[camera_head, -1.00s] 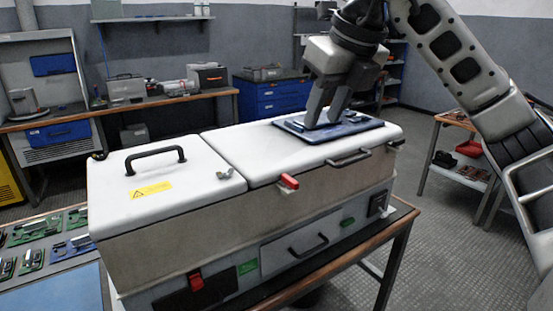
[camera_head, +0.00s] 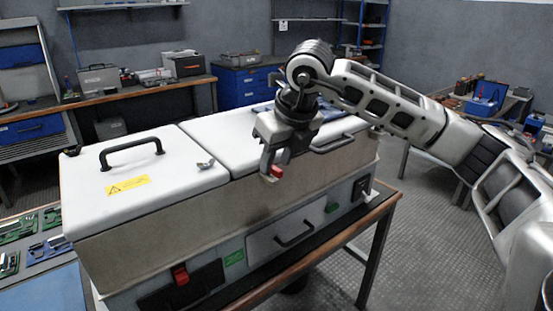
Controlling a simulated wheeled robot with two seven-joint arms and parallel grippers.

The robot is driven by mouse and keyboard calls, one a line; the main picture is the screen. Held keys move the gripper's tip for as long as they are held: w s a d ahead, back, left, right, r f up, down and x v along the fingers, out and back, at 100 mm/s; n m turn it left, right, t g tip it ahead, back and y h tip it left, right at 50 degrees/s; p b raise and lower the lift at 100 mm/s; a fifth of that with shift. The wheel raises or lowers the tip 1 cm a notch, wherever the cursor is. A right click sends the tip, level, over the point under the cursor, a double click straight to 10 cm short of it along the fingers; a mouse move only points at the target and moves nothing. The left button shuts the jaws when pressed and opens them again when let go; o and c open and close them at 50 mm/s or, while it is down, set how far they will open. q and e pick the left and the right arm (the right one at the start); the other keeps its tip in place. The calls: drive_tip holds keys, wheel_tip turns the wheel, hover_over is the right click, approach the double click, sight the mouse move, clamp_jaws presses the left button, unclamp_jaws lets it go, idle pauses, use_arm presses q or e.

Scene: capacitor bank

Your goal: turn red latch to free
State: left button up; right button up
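The red latch (camera_head: 276,172) is a small red handle on the front of the long grey and white box (camera_head: 130,230), just under the edge of its right lid (camera_head: 215,138). My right gripper (camera_head: 274,164) points down at the latch, its fingertips right at it and partly covering it. The fingers look a little apart, but I cannot tell whether they grip the latch. A second red part (camera_head: 180,275) sits on the dark panel low on the box front. My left gripper is not in view.
The left lid has a black handle (camera_head: 132,152), a yellow warning label (camera_head: 128,185) and a small metal latch (camera_head: 205,164). The box stands on a wood-edged table (camera_head: 375,215). Green circuit boards (camera_head: 18,228) lie at left. A blue cabinet (camera_head: 240,88) stands behind.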

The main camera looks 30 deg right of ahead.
drive_tip(key=shift+w+f, duration=0.15)
drive_tip(key=shift+f, duration=0.3)
drive_tip(key=shift+c, duration=0.3)
clamp_jaws()
